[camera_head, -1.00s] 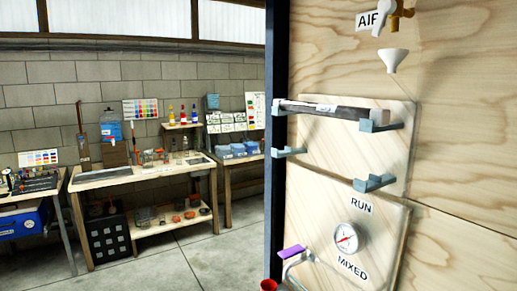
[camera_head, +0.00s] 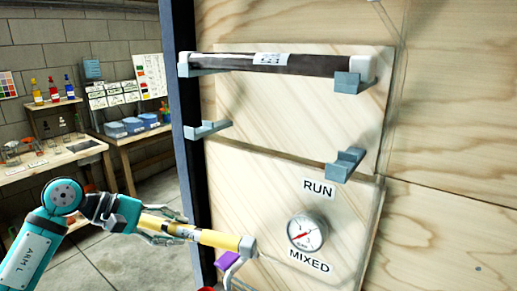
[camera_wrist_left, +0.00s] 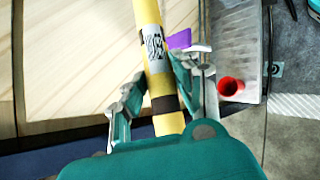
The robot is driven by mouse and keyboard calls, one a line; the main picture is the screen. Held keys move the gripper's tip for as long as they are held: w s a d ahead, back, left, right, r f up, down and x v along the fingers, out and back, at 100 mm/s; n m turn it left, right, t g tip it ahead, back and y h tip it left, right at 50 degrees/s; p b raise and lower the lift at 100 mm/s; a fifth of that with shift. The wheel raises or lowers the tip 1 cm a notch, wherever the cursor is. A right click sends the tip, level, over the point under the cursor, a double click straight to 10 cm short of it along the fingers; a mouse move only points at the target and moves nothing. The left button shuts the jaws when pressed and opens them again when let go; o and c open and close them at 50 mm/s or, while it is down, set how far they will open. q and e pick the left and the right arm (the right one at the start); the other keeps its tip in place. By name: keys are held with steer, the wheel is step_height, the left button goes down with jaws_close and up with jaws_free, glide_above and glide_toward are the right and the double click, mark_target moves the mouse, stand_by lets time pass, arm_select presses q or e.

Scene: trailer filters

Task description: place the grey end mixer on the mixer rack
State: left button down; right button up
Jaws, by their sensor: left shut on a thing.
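My left gripper (camera_head: 166,228) is shut on a yellow tube, the grey end mixer (camera_head: 216,238), which has a grey cap at its right end and a label and dark band. It is held tilted slightly down to the right, below the rack and apart from it. In the left wrist view the mixer (camera_wrist_left: 148,22) runs between the fingers (camera_wrist_left: 160,92). The mixer rack (camera_head: 290,120) is a wooden wall panel with grey hooks. A dark tube with pale ends (camera_head: 300,64) rests on the upper hooks. The lower left hook (camera_head: 207,130) and lower right hook (camera_head: 345,164) are empty.
A gauge (camera_head: 307,233) between the RUN and MIXED labels sits below the rack. A purple handle (camera_head: 227,260) is close to the mixer's right end. A red cup (camera_wrist_left: 230,87) shows in the left wrist view. A workbench stands at the back left.

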arm_select(q)
step_height(320, 180, up, 26)
steer(key=s+f+m+g+b, duration=0.1)
steer(key=s+m+g, duration=0.1)
steer(key=m+g, duration=0.1)
steer(key=d+f+p, duration=0.2)
steer(key=d+p, duration=0.4)
steer(key=d, duration=1)
steer(key=shift+d+f+h, duration=0.3)
steer(key=shift+f, duration=0.1)
steer(key=c, duration=1)
jaws_free()
steer(key=shift+d, duration=0.15)
arm_select(e)
steer(key=r, duration=0.3)
steer(key=w+r, duration=0.1)
steer(key=r, duration=0.1)
steer(key=shift+r, duration=0.1)
steer(key=shift+a, duration=0.1)
